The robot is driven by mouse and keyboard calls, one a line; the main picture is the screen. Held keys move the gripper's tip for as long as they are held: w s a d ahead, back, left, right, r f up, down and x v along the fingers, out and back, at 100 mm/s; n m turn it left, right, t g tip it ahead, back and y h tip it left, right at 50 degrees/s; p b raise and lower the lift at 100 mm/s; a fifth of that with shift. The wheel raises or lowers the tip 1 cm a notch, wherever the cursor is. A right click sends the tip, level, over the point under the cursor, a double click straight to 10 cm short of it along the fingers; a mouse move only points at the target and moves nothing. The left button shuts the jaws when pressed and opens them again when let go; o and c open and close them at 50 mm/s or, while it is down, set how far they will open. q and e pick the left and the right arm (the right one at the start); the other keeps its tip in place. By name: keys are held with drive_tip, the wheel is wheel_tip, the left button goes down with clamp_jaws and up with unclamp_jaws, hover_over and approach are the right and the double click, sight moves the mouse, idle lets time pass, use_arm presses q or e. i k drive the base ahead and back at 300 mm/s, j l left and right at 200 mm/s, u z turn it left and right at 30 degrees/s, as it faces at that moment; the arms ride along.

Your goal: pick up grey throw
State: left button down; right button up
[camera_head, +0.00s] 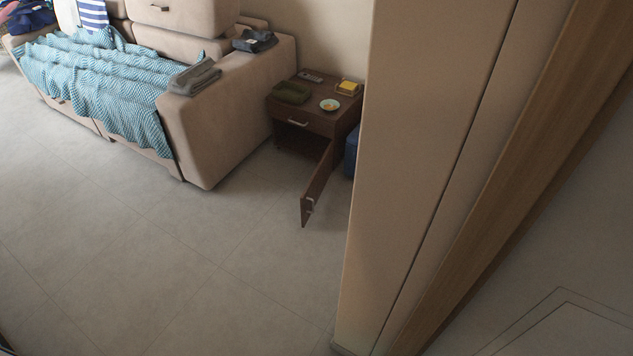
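A folded grey cloth (195,78), which looks like the grey throw, lies on the front end of the beige sofa's right armrest (228,110). A darker grey folded cloth (255,40) lies farther back on the same armrest, with a small patch of another colour on it. I cannot tell for sure which of the two is called the throw. Neither of my grippers shows in the head view.
A striped teal blanket (95,85) covers the sofa seat. A brown nightstand (303,122) has its lower door (317,187) hanging open, with a green cloth, dish and yellow box on top. A wall edge (415,150) stands at right. The floor (150,250) in front is clear.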

sight(189, 82)
drive_tip(key=i+j, duration=0.2)
drive_tip(key=j, duration=0.15)
drive_tip(key=i+j, duration=0.15)
drive_tip(key=j, duration=0.2)
drive_tip(key=i+j+z, duration=0.1)
drive_tip(key=i+j, duration=0.95)
drive_tip(key=i+j+z, duration=0.15)
drive_tip(key=i+j, duration=0.35)
drive_tip(key=i+j+z, duration=0.1)
drive_tip(key=i+j, duration=0.35)
drive_tip(key=j, duration=0.3)
